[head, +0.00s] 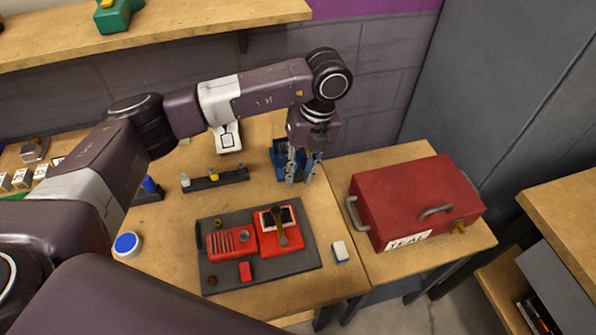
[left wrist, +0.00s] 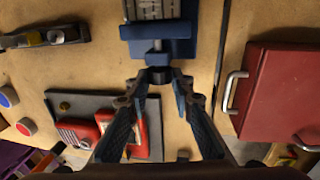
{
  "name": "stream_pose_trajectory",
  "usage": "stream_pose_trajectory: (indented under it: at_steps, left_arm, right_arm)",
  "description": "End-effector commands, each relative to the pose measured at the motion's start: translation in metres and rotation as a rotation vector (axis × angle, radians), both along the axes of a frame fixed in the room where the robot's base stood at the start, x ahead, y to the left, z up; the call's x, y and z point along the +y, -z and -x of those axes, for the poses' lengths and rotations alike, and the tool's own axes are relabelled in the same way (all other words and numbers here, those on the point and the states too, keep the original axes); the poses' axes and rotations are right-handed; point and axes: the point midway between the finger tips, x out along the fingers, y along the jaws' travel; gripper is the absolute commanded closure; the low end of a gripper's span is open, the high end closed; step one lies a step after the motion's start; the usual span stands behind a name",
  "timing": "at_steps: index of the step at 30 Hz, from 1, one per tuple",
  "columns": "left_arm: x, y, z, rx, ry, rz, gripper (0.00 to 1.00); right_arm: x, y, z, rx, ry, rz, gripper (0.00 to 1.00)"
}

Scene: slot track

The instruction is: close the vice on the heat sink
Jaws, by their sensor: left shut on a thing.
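The blue vice (head: 279,150) stands at the back right of the workbench, partly hidden behind my left gripper (head: 300,174). In the left wrist view the vice (left wrist: 178,47) is at the top, with its screw and dark end knob (left wrist: 158,75) pointing toward me. A grey finned block, seemingly the heat sink (left wrist: 150,9), lies between the jaws at the top edge; whether the jaws touch it cannot be told. My left gripper (left wrist: 160,82) is shut on the vice's knob, one fingertip on each side. My right gripper is not in view.
A dark mat (head: 217,279) with a red device lies in front. A red toolbox (head: 408,195) stands to the right, a dark rack (head: 203,183) to the left. Bare wood surrounds the vice's front.

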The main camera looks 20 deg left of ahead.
Motion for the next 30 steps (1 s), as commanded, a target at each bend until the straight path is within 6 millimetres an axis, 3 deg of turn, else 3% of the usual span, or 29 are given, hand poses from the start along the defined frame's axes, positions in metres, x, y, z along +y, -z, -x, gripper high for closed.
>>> stream_pose_trajectory:
  at_steps: [22, 23, 27, 30]
  left_arm:
    - [-0.0014, 0.0000, -0.0021, 0.058, 0.000, -0.090, 1.00]
    - [-0.0014, 0.0000, -0.0021, 0.058, 0.000, -0.090, 0.77]
    - [-0.0015, 0.0002, -0.0019, 0.058, 0.000, -0.090, 0.62]
    - [-0.0015, 0.0004, -0.0018, 0.059, 0.000, -0.089, 0.61]
  right_arm:
    - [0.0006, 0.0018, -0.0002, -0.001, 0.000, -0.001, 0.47]
    - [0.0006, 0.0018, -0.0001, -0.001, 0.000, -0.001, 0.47]
    - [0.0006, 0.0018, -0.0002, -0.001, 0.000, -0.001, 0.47]
    - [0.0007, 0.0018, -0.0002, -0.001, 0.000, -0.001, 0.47]
